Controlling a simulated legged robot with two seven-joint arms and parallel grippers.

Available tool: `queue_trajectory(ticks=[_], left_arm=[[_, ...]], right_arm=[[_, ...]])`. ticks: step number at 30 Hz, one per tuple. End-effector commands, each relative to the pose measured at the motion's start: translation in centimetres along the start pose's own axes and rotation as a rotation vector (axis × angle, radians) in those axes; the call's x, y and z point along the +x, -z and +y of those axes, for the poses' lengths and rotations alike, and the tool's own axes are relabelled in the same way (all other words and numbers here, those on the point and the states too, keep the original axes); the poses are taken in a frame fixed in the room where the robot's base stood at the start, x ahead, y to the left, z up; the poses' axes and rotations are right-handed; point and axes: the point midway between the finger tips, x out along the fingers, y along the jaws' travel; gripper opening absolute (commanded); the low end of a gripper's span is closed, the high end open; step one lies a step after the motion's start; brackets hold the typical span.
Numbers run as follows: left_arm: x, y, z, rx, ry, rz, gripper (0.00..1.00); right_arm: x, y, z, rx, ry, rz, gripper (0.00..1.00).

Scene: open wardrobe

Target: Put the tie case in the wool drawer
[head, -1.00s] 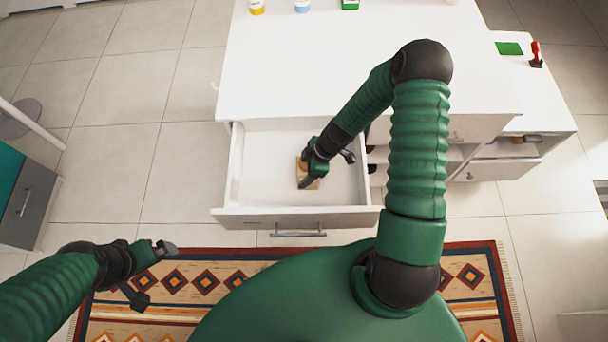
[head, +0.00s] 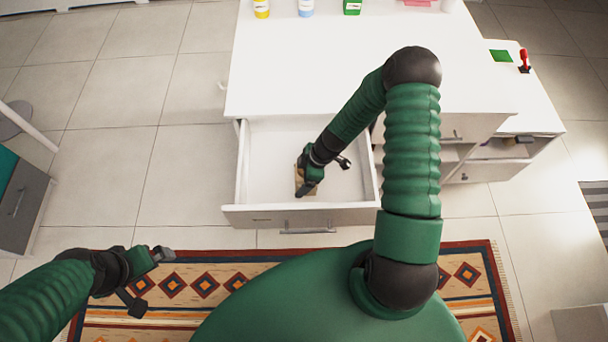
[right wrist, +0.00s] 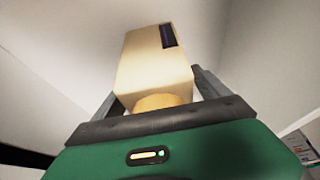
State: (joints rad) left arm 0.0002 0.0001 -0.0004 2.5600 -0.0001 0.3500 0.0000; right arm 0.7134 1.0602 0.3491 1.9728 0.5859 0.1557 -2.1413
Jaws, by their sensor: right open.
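A tan box-like case with a small dark patch (right wrist: 150,62) lies in the open white drawer (head: 270,150); it also shows in the head view (head: 312,190), partly hidden by my right gripper. A round tan part at its near end shows in the right wrist view. My right gripper (head: 325,177) is inside the drawer at the case, its fingers apart. My left gripper (head: 150,278) hangs open and empty over the rug, left of the drawer. Any lettering on the drawer front is too small to read.
The white desk top (head: 330,60) above the drawer carries yellow, blue and green bottles at its far edge. Open shelves (head: 497,148) and a red-handled stamp (head: 524,62) are at right. A grey cabinet (head: 22,208) stands at left. The drawer's right side is bare.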

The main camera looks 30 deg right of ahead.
Motion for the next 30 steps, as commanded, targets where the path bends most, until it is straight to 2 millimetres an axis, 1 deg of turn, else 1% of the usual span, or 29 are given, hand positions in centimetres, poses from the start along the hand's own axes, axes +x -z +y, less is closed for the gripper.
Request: queue_trajectory(ticks=[2,5,9,12,15,18,21,23,26,30], left_arm=[[-0.7,0.2,0.0,0.000,0.000,0.000,1.00],[-0.7,0.2,0.0,0.000,0.000,0.000,1.00],[-1.0,0.2,0.0,0.001,0.000,0.000,1.00],[-1.2,0.3,0.0,0.001,0.000,0.000,1.00],[-1.4,0.3,0.0,0.001,0.000,0.000,1.00],[-1.4,0.3,0.0,0.001,0.000,0.000,1.00],[-1.5,0.3,0.0,0.001,0.000,0.000,1.00],[-1.5,0.3,0.0,0.000,0.000,0.000,1.00],[-1.5,0.3,0.0,0.000,0.000,0.000,1.00],[-1.4,0.3,0.0,0.001,0.000,0.000,1.00]], right_arm=[[-0.7,0.0,0.1,0.002,0.001,0.003,0.85],[-2.2,-0.4,0.4,0.003,-0.003,0.006,0.85],[-6.0,-0.6,0.5,0.004,-0.003,0.007,0.85],[-8.6,-0.4,0.4,0.004,-0.004,0.005,0.85],[-10.7,-0.2,0.3,0.002,-0.003,0.004,0.85],[-12.0,-0.1,0.2,0.003,-0.003,0.002,0.85],[-12.7,0.3,-0.2,0.017,0.001,-0.013,0.85],[-13.2,0.9,-0.8,0.059,0.005,-0.045,0.85],[-14.9,2.7,-2.7,0.198,-0.014,-0.134,0.85],[-18.3,5.9,-6.3,0.499,-0.133,-0.226,0.85]])
